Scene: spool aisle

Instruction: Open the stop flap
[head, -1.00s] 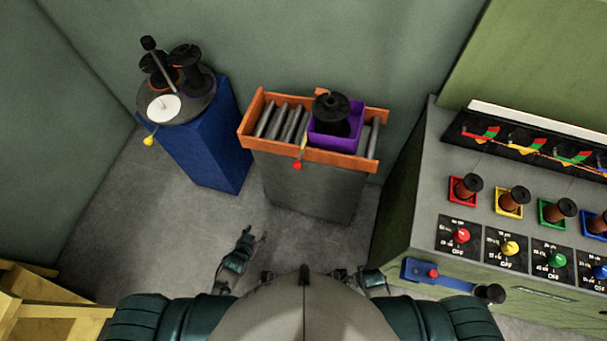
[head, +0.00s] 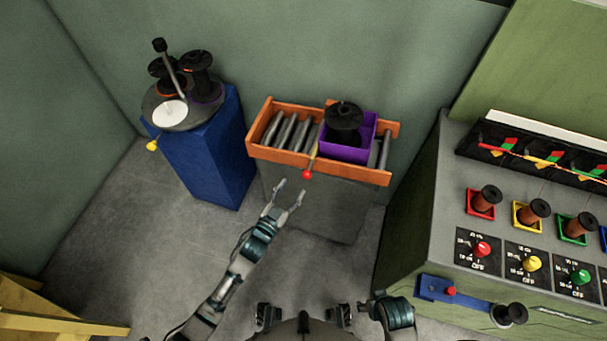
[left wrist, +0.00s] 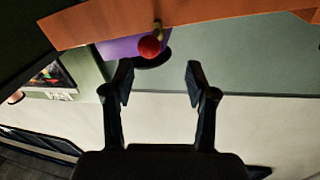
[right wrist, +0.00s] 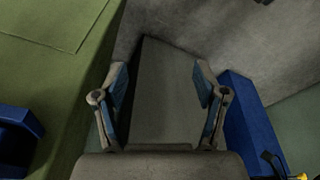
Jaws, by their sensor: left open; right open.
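The roller tray (head: 270,155) has orange walls and stands on a grey pedestal. A short yellow bar with a red knob (head: 307,174), which looks like the stop flap's handle, is at its front wall, beside a purple bin (head: 344,152) holding a black spool (head: 344,118). My left gripper (head: 291,188) is open and empty, just below and left of the knob. In the left wrist view the red knob (left wrist: 149,46) shows beyond the open fingertips (left wrist: 159,72), apart from them. My right gripper (right wrist: 162,85) is open and empty, facing the grey pedestal (right wrist: 163,100).
A blue cabinet (head: 205,150) with a round spool stand stands left of the tray. At right is a console (head: 440,210) with spools, coloured knobs and a blue lever plate (head: 430,289) on its front. Yellow wooden steps (head: 40,315) are at lower left. Floor before the tray is open.

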